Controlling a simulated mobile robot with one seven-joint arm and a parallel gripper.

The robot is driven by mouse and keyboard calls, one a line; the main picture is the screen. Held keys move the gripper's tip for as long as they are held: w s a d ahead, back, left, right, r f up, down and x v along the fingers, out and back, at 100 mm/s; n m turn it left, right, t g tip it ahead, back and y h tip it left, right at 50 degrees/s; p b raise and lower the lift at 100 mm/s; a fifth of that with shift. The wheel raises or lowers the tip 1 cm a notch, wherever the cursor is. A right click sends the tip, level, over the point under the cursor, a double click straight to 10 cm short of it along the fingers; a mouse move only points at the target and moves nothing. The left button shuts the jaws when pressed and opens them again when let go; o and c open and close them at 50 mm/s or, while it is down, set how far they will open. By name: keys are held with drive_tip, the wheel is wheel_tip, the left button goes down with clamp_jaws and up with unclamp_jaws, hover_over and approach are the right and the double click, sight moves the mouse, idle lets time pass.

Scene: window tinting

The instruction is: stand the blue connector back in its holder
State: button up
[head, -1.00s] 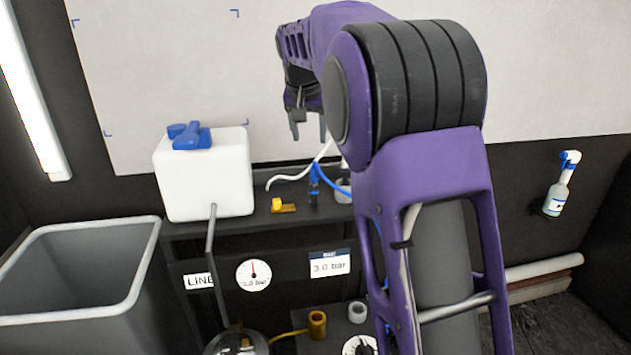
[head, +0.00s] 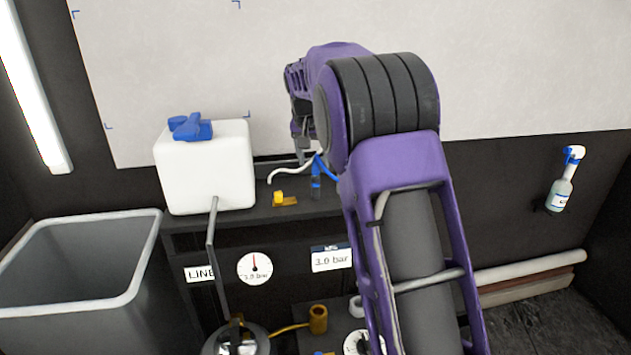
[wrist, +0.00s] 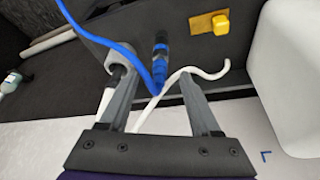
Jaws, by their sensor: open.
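The blue connector (head: 316,186), dark with blue bands, is at the shelf's right part in the head view, its blue hose leaving from the top. In the wrist view the connector (wrist: 159,52) shows between and beyond my fingertips, not held. My gripper (wrist: 156,78) is open, pointing at the shelf; in the head view it (head: 303,152) hangs above and slightly left of the connector. A grey ring-shaped holder (wrist: 124,56) stands beside the connector in the wrist view, with a dark fitting and white hose at it. I cannot tell whether the connector sits in a holder.
A white tank (head: 205,170) with a blue cap stands left on the shelf. A yellow piece (head: 284,198) lies between tank and connector. A loose white hose (head: 285,173) curves near my fingers. A grey bin (head: 80,270) and a hanging spray bottle (head: 562,190) are farther off.

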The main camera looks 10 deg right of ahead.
sight(316, 170)
drive_tip(key=x, duration=0.5)
drive_tip(key=shift+w, duration=0.25)
drive_tip(key=shift+c, duration=0.3)
clamp_jaws()
